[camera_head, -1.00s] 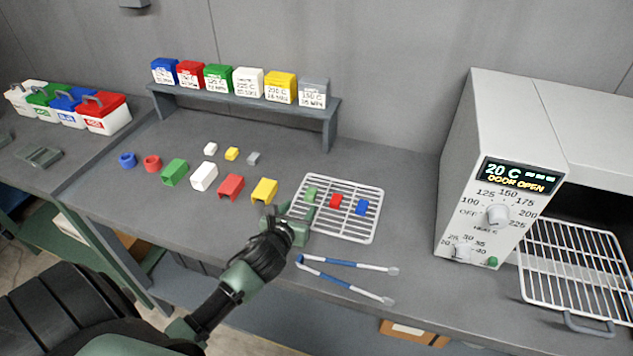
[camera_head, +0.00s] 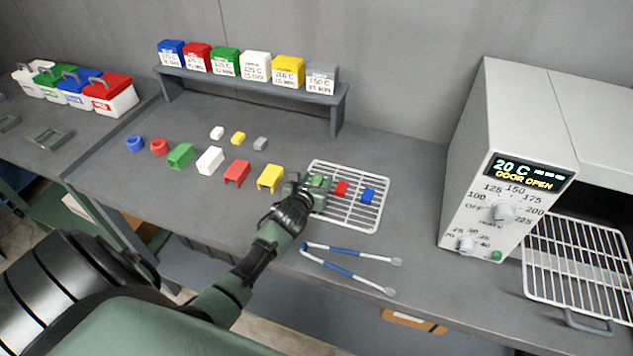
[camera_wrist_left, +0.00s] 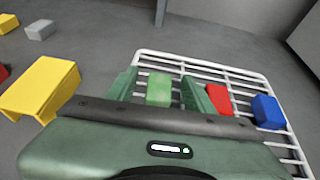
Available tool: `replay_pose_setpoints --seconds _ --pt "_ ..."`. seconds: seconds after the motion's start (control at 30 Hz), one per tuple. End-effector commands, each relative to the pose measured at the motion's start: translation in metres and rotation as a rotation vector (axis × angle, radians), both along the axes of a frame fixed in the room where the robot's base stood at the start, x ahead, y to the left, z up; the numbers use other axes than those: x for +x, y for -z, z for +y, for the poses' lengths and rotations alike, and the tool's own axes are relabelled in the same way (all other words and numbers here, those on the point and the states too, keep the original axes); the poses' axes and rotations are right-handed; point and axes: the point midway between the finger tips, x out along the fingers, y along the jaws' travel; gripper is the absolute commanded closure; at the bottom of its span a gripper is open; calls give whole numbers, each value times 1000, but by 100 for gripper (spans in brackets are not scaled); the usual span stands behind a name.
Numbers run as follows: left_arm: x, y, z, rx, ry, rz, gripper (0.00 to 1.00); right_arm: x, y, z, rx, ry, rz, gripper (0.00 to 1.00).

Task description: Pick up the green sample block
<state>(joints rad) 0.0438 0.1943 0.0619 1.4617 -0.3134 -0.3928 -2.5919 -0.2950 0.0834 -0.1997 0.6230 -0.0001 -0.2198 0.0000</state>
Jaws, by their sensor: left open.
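The green sample block (camera_wrist_left: 159,89) sits on the white wire rack, at the left end of a row with a red block and a blue block. It also shows in the head view (camera_head: 317,181), partly hidden by the gripper. My left gripper (camera_wrist_left: 160,92) is open, with one finger on each side of the green block. In the head view the left gripper (camera_head: 308,190) is over the rack's left part. Whether the fingers touch the block cannot be told. My right gripper is not in view.
The red block (camera_head: 341,188) and blue block (camera_head: 367,196) stand close by on the wire rack (camera_head: 352,222). Blue-and-white tongs (camera_head: 345,270) lie in front. A yellow cover (camera_head: 270,178) stands left of the gripper. The oven (camera_head: 505,180) is at right.

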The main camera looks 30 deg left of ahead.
Motion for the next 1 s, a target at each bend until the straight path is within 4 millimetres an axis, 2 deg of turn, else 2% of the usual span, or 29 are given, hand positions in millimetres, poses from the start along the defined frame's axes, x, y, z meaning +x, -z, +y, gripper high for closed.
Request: replay_pose_setpoints --seconds 0.07,0.1,0.27,0.3,0.57,0.73,0.87,1.0 --pt "0 0 0 0 0 0 47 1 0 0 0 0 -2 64" --pt "0 0 0 0 0 0 53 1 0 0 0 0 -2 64" --pt "0 0 0 0 0 1 97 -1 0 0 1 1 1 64" --pt "0 0 0 0 0 1 100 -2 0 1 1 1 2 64" --pt "0 -1 0 0 0 0 100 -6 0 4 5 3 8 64" --pt "0 -9 0 2 1 -1 100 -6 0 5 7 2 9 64" --pt "0 -29 0 4 2 -3 100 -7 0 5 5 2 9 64" --pt "0 -68 1 8 5 -6 100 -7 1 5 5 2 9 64"
